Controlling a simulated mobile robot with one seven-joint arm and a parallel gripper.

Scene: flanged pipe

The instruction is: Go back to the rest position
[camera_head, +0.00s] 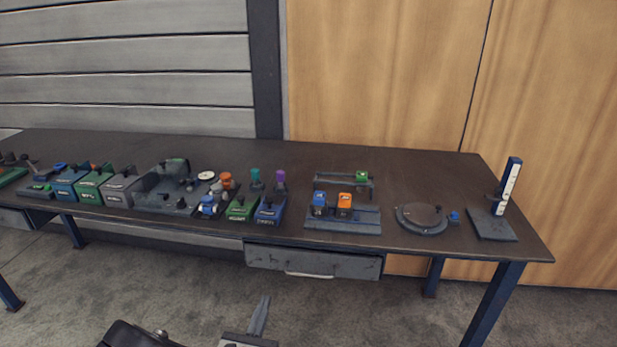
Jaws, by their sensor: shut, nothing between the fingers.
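My gripper (264,301) shows at the bottom of the head view, in front of the table and below its drawer in the picture. Its narrow grey fingers point up and are together, with nothing held. Most of my arm is cut off by the lower picture edge; a dark part of it shows to the left of the gripper. The gripper is apart from the table and everything on it.
The long dark table (420,165) carries several blocks and fixtures along its front. A round grey flange plate (422,219) and an upright blue-and-white post (508,186) are at the right. A drawer (312,262) hangs below. The floor (360,315) right of my gripper looks clear.

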